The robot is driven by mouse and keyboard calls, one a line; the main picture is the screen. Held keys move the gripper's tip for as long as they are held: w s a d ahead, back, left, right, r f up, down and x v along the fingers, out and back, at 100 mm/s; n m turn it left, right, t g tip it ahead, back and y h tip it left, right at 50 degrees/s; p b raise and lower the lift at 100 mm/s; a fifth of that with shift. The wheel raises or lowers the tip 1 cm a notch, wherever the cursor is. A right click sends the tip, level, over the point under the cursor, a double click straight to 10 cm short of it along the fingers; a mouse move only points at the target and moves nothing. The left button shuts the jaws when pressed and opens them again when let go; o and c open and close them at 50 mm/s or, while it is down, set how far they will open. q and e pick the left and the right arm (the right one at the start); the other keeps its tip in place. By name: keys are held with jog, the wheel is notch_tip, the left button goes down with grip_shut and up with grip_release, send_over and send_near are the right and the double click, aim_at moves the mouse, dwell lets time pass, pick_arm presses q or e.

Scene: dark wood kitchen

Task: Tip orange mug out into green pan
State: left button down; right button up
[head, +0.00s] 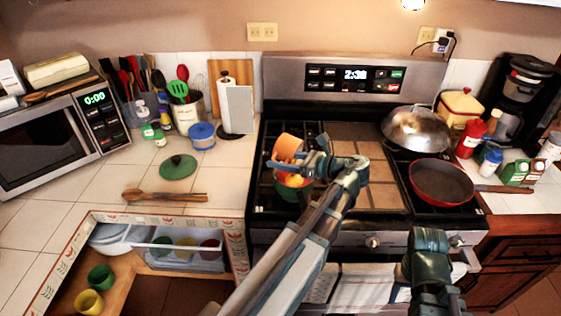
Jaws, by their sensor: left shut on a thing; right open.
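The orange mug (287,147) is tilted above the green pan (292,194) on the left of the stove. My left gripper (299,160) is shut on the mug at its lower side. Red and yellow pieces (295,180) show in the pan below the mug. My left arm and gripper hide part of the pan. My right gripper (430,242) is at the lower right, in front of the stove, apart from the mug and pan. It is open, and its fingers are hard to make out.
A green lid (178,167) and wooden utensils (165,196) lie on the left counter.

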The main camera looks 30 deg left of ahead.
dwell(0.5)
pick_arm(q)
jog(key=shift+d+y+b, duration=0.35)
jog(key=shift+y+b, duration=0.45)
jog(key=shift+b, duration=0.65)
jog(key=shift+r, duration=0.15)
jog(key=shift+d+y+b, duration=0.2)
jog(key=shift+y+b, duration=0.3)
jog(key=shift+b, duration=0.45)
jog(key=shift+d+y+b, duration=0.15)
jog(key=shift+y+b, duration=0.25)
jog(key=shift+b, duration=0.3)
